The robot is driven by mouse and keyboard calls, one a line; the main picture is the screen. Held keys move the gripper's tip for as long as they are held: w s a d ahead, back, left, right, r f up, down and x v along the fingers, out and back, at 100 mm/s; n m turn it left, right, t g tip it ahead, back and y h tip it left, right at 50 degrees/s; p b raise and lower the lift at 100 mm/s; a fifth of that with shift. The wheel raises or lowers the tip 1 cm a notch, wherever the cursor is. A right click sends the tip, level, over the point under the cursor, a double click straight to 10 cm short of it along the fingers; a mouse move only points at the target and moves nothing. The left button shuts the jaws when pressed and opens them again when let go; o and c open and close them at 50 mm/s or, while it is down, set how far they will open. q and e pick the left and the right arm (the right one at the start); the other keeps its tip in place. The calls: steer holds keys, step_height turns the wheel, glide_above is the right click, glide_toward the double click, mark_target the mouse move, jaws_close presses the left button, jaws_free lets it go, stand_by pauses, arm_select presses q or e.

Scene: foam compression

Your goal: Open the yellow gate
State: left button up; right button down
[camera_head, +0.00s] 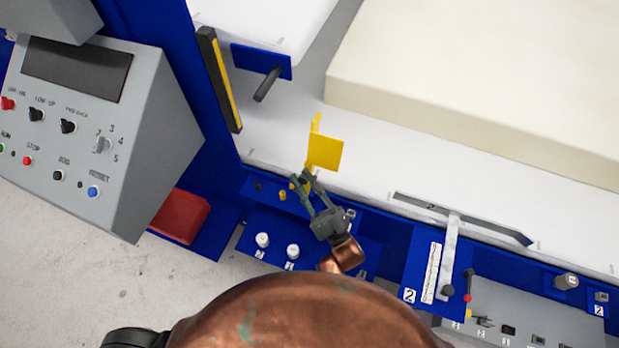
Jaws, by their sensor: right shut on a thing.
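The yellow gate (325,152) is a small bent yellow plate at the front edge of the white machine table, left of the picture's middle. Its plate stands above the edge, and its lower yellow part reaches down to my right gripper. My right gripper (304,182) comes up from below and is shut on the lower part of the yellow gate. Its fingers hide some of that part. My left gripper is not in view.
A grey control box (90,130) with knobs and buttons stands at the left. A large cream foam block (480,80) lies on the white table (280,140). A blue panel with white knobs (292,251) is below the gripper. A lever (449,260) stands to the right.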

steer(key=shift+s+a+f, duration=0.1)
steer(key=shift+a+f, duration=0.15)
steer(key=shift+f, duration=0.1)
steer(key=c, duration=1.7)
jaws_free()
steer(key=shift+c, duration=0.2)
steer(key=shift+r, duration=0.1)
steer(key=shift+d, duration=0.1)
steer(key=shift+r, duration=0.15)
step_height(320, 180, up, 10)
steer(key=shift+f, duration=0.1)
